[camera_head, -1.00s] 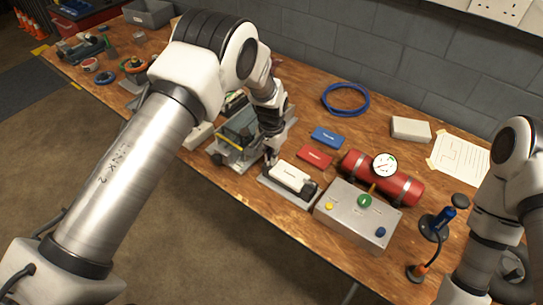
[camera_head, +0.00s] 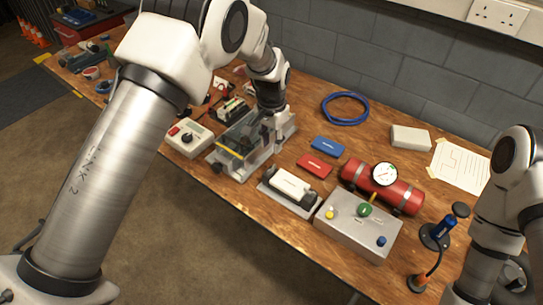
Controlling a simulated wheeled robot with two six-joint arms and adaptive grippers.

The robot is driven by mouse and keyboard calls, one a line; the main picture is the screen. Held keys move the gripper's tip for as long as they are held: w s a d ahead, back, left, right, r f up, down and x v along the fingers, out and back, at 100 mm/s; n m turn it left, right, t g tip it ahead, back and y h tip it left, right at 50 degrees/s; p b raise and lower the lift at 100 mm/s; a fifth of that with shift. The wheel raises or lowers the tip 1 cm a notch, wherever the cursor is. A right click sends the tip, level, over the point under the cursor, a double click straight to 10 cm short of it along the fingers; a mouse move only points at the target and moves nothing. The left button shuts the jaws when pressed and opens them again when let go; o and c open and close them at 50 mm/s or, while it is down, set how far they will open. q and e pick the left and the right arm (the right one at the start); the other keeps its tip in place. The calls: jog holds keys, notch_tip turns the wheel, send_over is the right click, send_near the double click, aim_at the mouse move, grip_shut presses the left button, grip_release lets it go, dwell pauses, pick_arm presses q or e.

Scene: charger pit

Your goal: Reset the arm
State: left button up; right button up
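My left arm comes in from the left and reaches over the workbench. Its dark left gripper (camera_head: 273,132) points down over the grey and clear fixture (camera_head: 232,160), apart from the white block. I cannot make out its fingers well enough to tell whether they are open or shut, and nothing clearly shows in them. The white block (camera_head: 292,184) sits in a black holder on a metal plate (camera_head: 272,196). My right arm stands at the right edge, and its gripper does not show.
A grey control box (camera_head: 350,238) and a red cylinder with a gauge (camera_head: 407,190) stand right of the plate. Red (camera_head: 315,165) and blue (camera_head: 328,145) cases and a blue cable coil (camera_head: 345,108) lie behind. A white meter (camera_head: 189,138) stands left of the fixture.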

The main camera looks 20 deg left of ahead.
pick_arm(q)
jog(key=shift+r, duration=0.75)
jog(key=s+a+f+n+g, duration=0.1)
jog(key=s+a+f+g, duration=0.1)
jog(key=s+f, duration=0.75)
jog(key=s+a+f+g, duration=0.3)
jog(key=s+f, duration=0.6)
jog(key=s, duration=0.1)
jog(key=s+a+f+n+t, duration=0.1)
jog(key=s+t, duration=0.1)
jog(key=s, duration=0.6)
jog(key=s+a+f+n+t, duration=0.1)
jog(key=s+f+n+t, duration=0.1)
jog(key=s, duration=0.6)
jog(key=shift+a+t, duration=0.3)
jog(key=shift+t, duration=0.2)
